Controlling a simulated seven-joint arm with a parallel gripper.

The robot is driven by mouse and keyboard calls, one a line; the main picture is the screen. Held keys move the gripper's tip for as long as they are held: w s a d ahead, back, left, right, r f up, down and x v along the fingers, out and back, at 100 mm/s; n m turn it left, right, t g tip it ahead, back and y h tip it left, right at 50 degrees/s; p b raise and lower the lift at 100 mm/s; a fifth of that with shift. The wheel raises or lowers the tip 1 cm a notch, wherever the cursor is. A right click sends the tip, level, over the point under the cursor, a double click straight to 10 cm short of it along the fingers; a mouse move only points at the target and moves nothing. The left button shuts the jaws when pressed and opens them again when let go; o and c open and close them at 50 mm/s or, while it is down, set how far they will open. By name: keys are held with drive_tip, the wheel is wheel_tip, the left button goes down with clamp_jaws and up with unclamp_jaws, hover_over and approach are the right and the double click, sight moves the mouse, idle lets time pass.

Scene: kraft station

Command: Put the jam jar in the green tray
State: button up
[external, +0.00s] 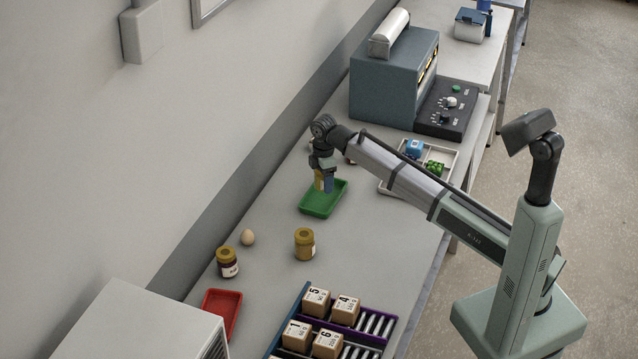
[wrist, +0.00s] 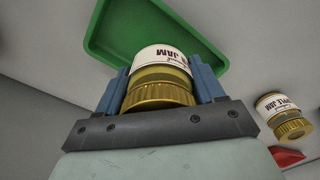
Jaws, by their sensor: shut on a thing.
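My gripper (external: 324,181) is shut on a jam jar with a gold lid and a white label reading JAM (wrist: 160,60). In the wrist view the jar sits between my two blue fingers, lid towards the camera. The green tray (external: 332,202) lies on the bench under my gripper in the external view. It also shows beyond the jar in the wrist view (wrist: 108,38). The jar is over the tray's far-left part; whether it touches the tray floor I cannot tell. I see nothing else in the tray.
A red tray (external: 222,310) and a rack with several boxes (external: 318,338) are in front. A white divided tray (external: 440,157) and a blue-grey machine (external: 392,80) stand behind.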

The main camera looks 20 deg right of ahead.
sight(323, 199)
drive_tip(key=shift+f, duration=2.35)
drive_tip(key=shift+f, duration=0.1)
drive_tip(key=o, duration=1)
drive_tip(key=shift+o, duration=0.2)
wheel_tip(323, 199, up, 12)
drive_tip(key=shift+r, duration=0.1)
